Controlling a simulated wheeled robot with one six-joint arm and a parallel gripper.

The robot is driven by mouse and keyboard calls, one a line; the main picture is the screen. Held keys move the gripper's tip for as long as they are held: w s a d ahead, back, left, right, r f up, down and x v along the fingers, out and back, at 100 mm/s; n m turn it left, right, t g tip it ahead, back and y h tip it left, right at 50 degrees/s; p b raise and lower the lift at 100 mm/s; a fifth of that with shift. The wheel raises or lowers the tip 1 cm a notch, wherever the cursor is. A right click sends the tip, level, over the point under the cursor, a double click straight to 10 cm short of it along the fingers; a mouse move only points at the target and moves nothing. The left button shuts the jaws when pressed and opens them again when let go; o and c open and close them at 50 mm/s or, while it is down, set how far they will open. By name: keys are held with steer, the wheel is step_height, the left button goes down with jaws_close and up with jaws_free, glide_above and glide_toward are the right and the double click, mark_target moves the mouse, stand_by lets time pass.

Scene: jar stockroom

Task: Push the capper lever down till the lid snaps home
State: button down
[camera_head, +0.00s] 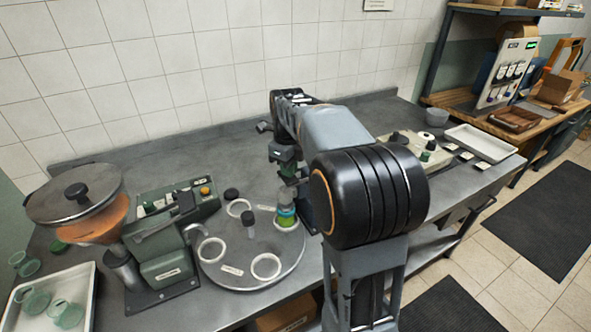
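My arm crosses the middle of the view, and my gripper (287,172) points down over the right side of a round grey turntable (228,272). Its fingers are small and dark, so their opening is unclear. A clear jar (286,216) with green contents and a blue-green band stands upright in a white ring at the turntable's right edge, just below my gripper. Part of a dark blue upright body (308,212), perhaps the capper, shows right beside the jar. My arm hides most of it. I cannot make out the lever or whether my gripper touches it.
A green filling machine (163,250) with a hopper (82,197) stands left of the turntable. A white tray (85,284) with green cups lies at the front left. Empty white rings (266,267) and a dark-capped post (249,226) are on the turntable. The back bench is fairly clear.

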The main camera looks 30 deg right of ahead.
steer(key=shift+f, duration=0.4)
steer(key=shift+r, duration=0.1)
steer(key=shift+r+p, duration=2.25)
steer(key=shift+r, duration=0.4)
step_height(320, 180, up, 5)
steer(key=p, duration=0.4)
